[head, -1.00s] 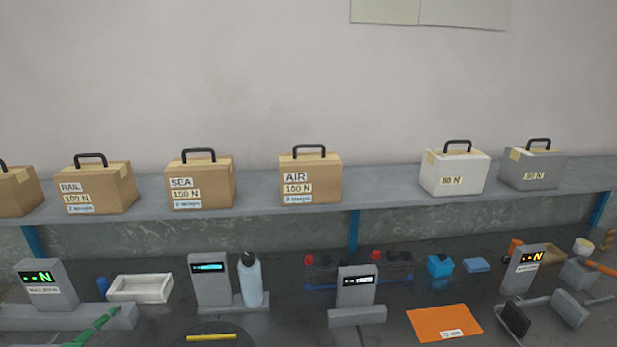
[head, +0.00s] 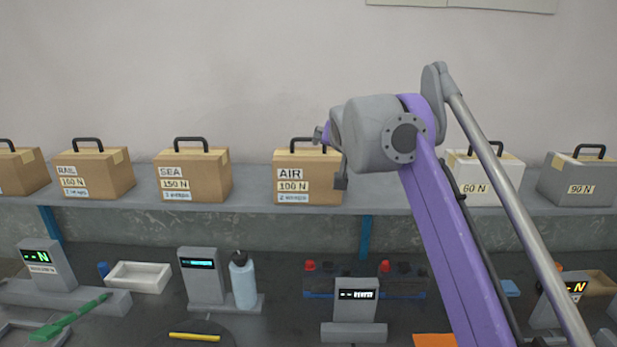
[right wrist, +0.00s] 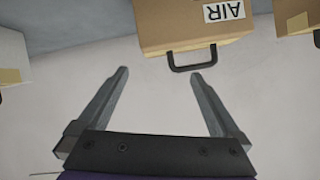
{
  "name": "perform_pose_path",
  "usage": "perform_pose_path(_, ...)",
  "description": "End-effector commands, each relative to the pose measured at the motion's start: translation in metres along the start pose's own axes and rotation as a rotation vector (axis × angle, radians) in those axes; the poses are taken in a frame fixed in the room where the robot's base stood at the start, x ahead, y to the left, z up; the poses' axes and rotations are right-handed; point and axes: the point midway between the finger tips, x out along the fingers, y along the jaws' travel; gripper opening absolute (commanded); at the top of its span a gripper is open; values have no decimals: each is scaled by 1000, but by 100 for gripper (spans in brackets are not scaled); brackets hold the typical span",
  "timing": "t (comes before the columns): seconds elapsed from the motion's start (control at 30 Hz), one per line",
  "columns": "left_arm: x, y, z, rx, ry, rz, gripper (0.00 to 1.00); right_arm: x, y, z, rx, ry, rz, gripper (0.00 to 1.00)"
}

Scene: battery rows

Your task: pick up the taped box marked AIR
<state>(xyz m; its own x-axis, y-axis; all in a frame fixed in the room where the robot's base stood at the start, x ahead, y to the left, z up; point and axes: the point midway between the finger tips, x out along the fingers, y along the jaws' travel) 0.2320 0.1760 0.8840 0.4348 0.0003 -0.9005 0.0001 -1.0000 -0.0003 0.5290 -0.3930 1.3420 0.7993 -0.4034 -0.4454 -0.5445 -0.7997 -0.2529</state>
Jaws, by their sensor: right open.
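The brown AIR box (head: 308,180) stands upright on the grey shelf in the head view, with a dark handle on top and labels reading AIR, 100 N and a third line. My right arm covers its right edge and part of its handle. In the right wrist view the AIR box (right wrist: 185,22) appears upside down at the top. Its dark handle (right wrist: 192,60) points into the space between the fingers' far ends. My right gripper (right wrist: 160,88) is open and empty, apart from the handle. In the head view its fingers are mostly hidden by the wrist. My left gripper is not in view.
The SEA box (head: 192,178) and RAIL box (head: 93,175) stand left on the shelf (head: 250,198). A white 60 N box (head: 490,180) and a grey 90 N box (head: 578,182) stand right. Below are gauges, a blue bottle (head: 243,280) and a white tray (head: 140,277).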

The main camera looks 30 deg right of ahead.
Motion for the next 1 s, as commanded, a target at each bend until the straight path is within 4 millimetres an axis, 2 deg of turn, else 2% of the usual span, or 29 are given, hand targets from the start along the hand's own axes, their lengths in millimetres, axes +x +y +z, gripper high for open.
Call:
perform_pose_path(0.1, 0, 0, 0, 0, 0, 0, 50, 19, 0, 0, 0, -1, 0, 100)
perform_pose_path(0.33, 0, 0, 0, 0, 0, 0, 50, 37, 1, 0, -1, -2, 1, 100)
perform_pose_path(0.6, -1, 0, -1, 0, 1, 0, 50, 75, 4, 0, -2, -2, 0, 100)
perform_pose_path(0.9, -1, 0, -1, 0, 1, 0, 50, 82, 4, 0, -2, -2, 0, 100)
perform_pose_path(0.93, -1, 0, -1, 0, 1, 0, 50, 82, 4, 0, -2, -2, 0, 98)
perform_pose_path(1.0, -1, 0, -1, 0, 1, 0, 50, 82, 4, 0, -2, -2, 0, 86)
